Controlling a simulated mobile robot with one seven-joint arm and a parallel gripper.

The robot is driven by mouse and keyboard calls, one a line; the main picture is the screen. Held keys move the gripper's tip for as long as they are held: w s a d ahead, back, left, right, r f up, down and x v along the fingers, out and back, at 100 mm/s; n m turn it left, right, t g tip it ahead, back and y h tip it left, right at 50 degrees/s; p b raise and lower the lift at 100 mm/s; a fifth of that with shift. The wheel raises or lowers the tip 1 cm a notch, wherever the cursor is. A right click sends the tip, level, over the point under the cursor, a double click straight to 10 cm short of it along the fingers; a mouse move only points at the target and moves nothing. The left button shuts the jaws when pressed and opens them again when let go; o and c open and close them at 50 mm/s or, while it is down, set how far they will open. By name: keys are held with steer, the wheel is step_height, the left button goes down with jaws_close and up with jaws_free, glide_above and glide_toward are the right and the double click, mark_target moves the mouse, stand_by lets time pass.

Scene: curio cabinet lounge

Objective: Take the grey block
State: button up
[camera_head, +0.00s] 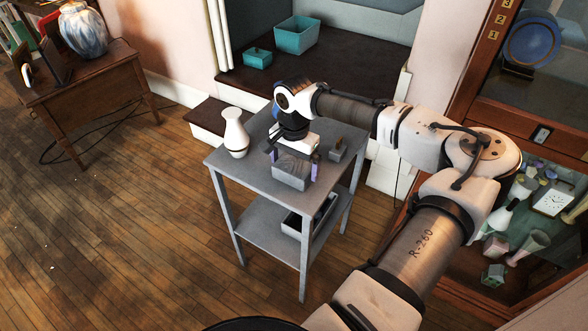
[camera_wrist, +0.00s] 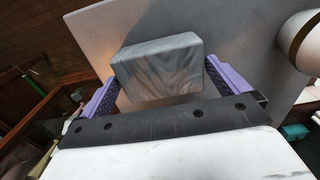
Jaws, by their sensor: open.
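The grey block (camera_head: 291,173) sits on the top of a small grey two-tier table (camera_head: 222,158), below my gripper. It has a streaked, wood-like or marbled face and also shows large in the wrist view (camera_wrist: 160,68). My gripper (camera_head: 294,168) is open over the block. In the wrist view its purple fingers (camera_wrist: 160,82) stand on either side of the block, with a small gap visible at each side. How far down the block the fingertips reach is hard to tell.
A white vase (camera_head: 235,133) stands on the tabletop left of the block. A small grey item with a brownish top (camera_head: 338,149) stands to the right. A glass-fronted cabinet (camera_head: 483,100) is at the right.

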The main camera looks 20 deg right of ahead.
mark_target(295, 166)
step_height(295, 166, down, 2)
steer(key=shift+f, duration=0.1)
steer(key=c, duration=0.8)
steer(key=shift+o, duration=0.2)
step_height(295, 166, up, 20)
steer(key=b, duration=0.1)
steer(key=o, duration=0.3)
steer(key=c, duration=0.4)
steer(key=shift+c, duration=0.2)
